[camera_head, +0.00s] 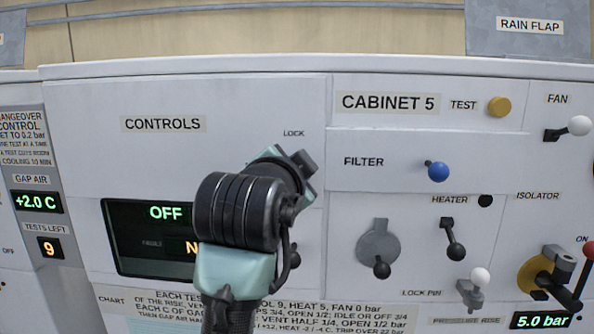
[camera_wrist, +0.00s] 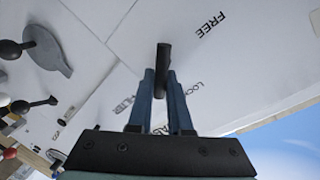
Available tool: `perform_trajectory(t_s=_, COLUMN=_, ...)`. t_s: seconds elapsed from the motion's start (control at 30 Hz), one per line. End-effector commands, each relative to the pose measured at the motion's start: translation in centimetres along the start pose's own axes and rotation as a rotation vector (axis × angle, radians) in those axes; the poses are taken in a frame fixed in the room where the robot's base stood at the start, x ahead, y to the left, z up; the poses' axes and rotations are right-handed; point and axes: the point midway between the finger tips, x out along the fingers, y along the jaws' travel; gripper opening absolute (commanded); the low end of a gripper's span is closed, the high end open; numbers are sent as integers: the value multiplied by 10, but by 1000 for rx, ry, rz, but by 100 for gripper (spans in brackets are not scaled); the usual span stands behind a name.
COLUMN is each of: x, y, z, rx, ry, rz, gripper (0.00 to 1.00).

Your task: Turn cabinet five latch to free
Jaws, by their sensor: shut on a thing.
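The cabinet five latch is a dark narrow bar (camera_wrist: 163,62) on the white panel in the wrist view. My gripper (camera_wrist: 161,78) has its two blue fingers closed on either side of this bar. The word FREE is printed above and right of the bar, and LOCK sits lower right, close to the fingers. I cannot tell for sure which word the latch points at. In the head view my gripper (camera_head: 297,168) is at the panel just below the LOCK label, and my wrist hides most of the latch and the FREE label.
Right of my arm are a grey round knob (camera_head: 378,243), a heater lever (camera_head: 453,240), a blue filter knob (camera_head: 437,171) and a white-tipped lock pin (camera_head: 480,277). The controls display (camera_head: 125,240) is partly behind my arm.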

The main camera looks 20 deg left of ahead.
Motion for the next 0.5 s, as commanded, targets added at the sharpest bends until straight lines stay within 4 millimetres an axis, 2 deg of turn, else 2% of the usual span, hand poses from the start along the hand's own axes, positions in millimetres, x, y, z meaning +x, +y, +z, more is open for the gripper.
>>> perform_trajectory(t_s=0.5, x=1, y=7, z=3, rx=461, ry=-94, rz=0, gripper=0)
